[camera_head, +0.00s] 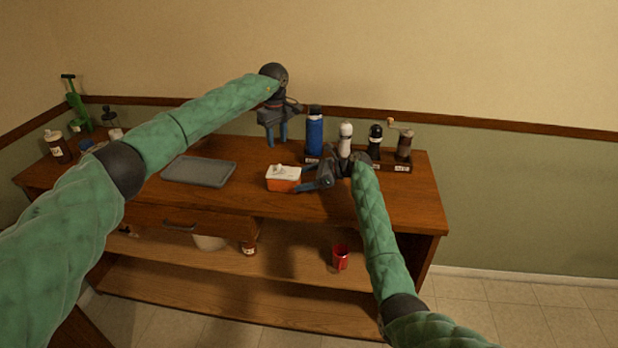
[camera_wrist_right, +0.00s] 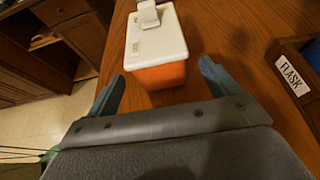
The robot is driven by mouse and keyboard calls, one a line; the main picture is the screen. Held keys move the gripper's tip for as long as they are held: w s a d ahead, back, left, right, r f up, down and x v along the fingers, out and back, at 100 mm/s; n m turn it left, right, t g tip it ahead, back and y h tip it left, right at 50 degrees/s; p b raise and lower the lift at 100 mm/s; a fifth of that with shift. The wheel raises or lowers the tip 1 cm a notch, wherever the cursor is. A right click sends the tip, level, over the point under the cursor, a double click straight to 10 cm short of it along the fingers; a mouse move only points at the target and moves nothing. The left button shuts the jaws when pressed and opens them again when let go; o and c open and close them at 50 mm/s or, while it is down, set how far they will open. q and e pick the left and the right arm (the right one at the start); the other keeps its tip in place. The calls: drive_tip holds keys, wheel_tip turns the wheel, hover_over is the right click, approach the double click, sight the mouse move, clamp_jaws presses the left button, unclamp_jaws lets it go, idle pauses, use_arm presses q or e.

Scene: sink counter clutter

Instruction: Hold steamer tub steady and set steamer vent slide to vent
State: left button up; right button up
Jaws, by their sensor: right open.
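The steamer tub (camera_head: 285,185) stands upright on the counter, an orange box with a white lid. It also shows in the right wrist view (camera_wrist_right: 157,76). The vent slide is a pale raised tab on the lid (camera_wrist_right: 148,14); its setting is too small to read. My right gripper (camera_head: 310,178) is open beside the tub's right end. In the right wrist view its fingers (camera_wrist_right: 161,84) are on either side of the tub's near end, with gaps to both sides. My left gripper (camera_head: 277,136) hangs above the counter behind the tub, fingers down, apart and empty.
A grey tray (camera_head: 199,171) lies left of the tub. A blue flask (camera_head: 315,133), a white-topped bottle (camera_head: 345,139), a black-topped bottle (camera_head: 375,141) and a grinder (camera_head: 404,146) stand behind in labelled holders. Bottles crowd the far left. A red cup (camera_head: 341,257) is on the shelf below.

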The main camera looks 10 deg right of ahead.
sight(289, 182)
drive_tip(key=shift+x, duration=3.15)
use_arm(q)
drive_tip(key=shift+c, duration=0.5)
use_arm(e)
drive_tip(key=c, duration=1.2)
use_arm(q)
drive_tip(key=shift+f, duration=0.15)
drive_tip(key=c, duration=0.4)
drive_tip(key=shift+a+f, duration=0.9)
clamp_jaws()
use_arm(e)
drive_tip(key=shift+d, duration=0.15)
use_arm(q)
drive_tip(key=w+a+r+n+g+h, duration=0.1)
drive_tip(key=w+a+n+h, duration=0.1)
drive_tip(key=a+n+h, duration=0.2)
drive_tip(key=a+n, duration=0.3)
drive_tip(key=a, duration=0.1)
drive_tip(key=shift+w+a+r, duration=0.3)
drive_tip(key=shift+w+r, duration=0.1)
